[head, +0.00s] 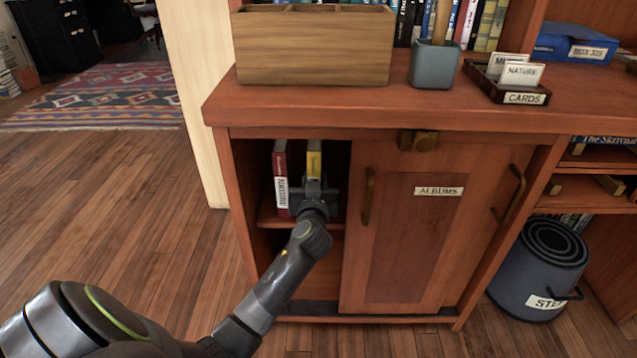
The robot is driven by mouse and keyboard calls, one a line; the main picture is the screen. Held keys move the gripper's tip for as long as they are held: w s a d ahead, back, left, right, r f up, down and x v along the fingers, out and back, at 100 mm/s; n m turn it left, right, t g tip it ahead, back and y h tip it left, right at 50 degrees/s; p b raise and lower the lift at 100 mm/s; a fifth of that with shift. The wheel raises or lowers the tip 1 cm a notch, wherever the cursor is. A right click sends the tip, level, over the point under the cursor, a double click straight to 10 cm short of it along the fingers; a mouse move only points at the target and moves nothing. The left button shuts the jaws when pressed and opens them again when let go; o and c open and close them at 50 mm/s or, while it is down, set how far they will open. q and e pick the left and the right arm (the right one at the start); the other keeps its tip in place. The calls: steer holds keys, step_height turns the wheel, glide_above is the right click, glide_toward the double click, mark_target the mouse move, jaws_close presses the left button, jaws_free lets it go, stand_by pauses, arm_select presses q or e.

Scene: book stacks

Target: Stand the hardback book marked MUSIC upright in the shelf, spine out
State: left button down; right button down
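A book with a yellow spine (314,162) stands upright in the open left compartment of the cabinet's lower shelf (267,217), spine facing out. My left gripper (315,188) is directly in front of it and covers the lower part of its spine. Its fingers are hidden by the wrist, so I cannot tell whether they grip the book. Any label on the yellow book is hidden, so I cannot confirm it is MUSIC. My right gripper is not in view.
A red book (281,165) with a white spine label stands left of the yellow one. A door marked ALBUMS (420,255) borders the opening on the right. A wooden box (314,48), a pen cup (433,66) and a CARDS tray (506,84) stand on top.

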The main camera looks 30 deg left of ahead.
arm_select(q)
steer(key=shift+f, duration=0.1)
steer(key=c, duration=1.1)
jaws_free()
